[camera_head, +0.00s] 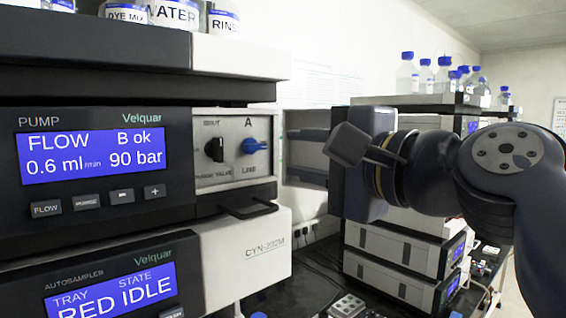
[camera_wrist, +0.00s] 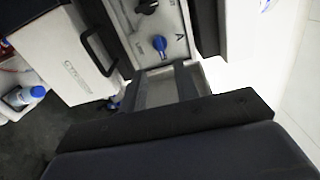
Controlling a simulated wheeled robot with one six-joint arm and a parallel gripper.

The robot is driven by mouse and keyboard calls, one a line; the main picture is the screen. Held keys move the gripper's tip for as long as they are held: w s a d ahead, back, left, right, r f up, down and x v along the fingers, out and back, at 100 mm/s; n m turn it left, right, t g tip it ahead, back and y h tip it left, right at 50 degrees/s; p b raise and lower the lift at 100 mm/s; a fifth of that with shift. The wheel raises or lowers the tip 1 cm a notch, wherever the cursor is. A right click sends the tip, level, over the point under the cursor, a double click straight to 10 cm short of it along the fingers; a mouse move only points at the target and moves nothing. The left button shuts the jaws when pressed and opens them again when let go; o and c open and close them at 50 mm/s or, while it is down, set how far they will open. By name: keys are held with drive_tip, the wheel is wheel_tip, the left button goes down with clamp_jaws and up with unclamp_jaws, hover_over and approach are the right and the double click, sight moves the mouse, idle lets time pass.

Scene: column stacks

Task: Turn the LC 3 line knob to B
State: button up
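The blue LINE knob (camera_head: 254,146) sits on the pale valve panel right of the pump screen, with an "A" above it and "LINE" below. Its handle lies roughly sideways; no "B" mark is legible. The knob also shows in the wrist view (camera_wrist: 160,44), just beyond my fingertips. My gripper (camera_head: 290,150) is to the right of the knob, pointing at the panel. Its two fingers, also in the wrist view (camera_wrist: 160,82), stand apart with nothing between them. They appear clear of the knob. No "LC 3" label is legible.
A black valve knob (camera_head: 215,149) is close left of the blue one. Below the panel a dark handle (camera_head: 249,209) juts out above the white autosampler front (camera_head: 245,260). Bottles (camera_head: 172,14) stand on top. Another instrument stack (camera_head: 400,250) stands behind my arm.

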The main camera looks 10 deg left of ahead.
sight(260, 147)
drive_tip(key=shift+v, duration=1.2)
drive_tip(key=shift+a, duration=0.1)
drive_tip(key=p+x, duration=0.3)
drive_tip(key=x, duration=0.8)
drive_tip(key=shift+p, duration=0.3)
drive_tip(key=shift+n, duration=0.3)
drive_tip(key=shift+r, duration=0.1)
